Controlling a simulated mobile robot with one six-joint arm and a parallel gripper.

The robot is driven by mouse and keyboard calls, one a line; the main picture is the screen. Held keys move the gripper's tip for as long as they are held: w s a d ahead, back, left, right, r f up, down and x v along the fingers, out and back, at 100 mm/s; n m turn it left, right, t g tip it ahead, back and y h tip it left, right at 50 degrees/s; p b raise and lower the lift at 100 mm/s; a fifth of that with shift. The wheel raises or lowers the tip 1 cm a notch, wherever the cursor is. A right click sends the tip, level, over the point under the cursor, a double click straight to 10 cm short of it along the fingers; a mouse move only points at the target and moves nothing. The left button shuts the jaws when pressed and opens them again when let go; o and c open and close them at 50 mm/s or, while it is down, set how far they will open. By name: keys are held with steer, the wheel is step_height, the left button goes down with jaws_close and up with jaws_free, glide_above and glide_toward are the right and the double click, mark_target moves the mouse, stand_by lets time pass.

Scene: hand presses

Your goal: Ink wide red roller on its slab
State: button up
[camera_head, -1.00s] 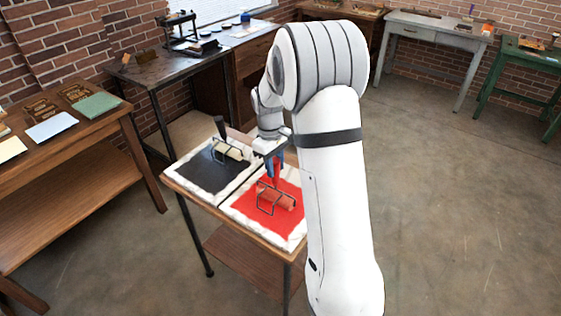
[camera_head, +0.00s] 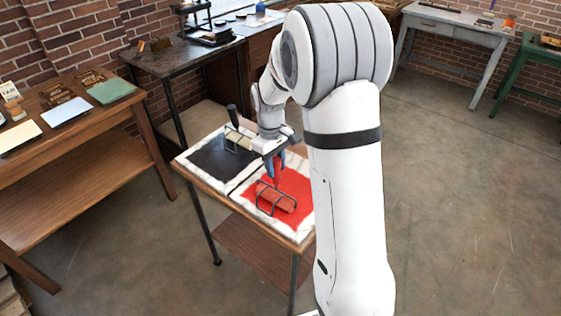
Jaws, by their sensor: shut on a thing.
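The wide red roller (camera_head: 278,200) has a black wire frame and a red handle. It is over the slab with red ink (camera_head: 294,184), at the near part of the ink patch; I cannot tell whether it touches the ink. My gripper (camera_head: 274,168) is above it, pointing down, shut on the roller's red handle. The fingers and most of the handle overlap in the view, so the grip itself is partly hidden. My arm hides the right part of the slab.
A slab with black ink (camera_head: 212,162) lies left of the red one on the same small table. A second roller with a black handle (camera_head: 234,117) stands there, close to my wrist. A wooden table (camera_head: 60,152) with coloured paper stands at the left. Open floor lies at the right.

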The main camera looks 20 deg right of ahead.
steer(key=shift+w+d+p, duration=1.3)
steer(key=shift+w+d, duration=2.4)
steer(key=shift+d, duration=1.35)
steer(key=s+a+b, duration=0.3)
steer(key=s+a, duration=0.6)
steer(key=a, duration=0.3)
steer(key=shift+r+p, duration=1.7)
steer(key=shift+r, duration=0.75)
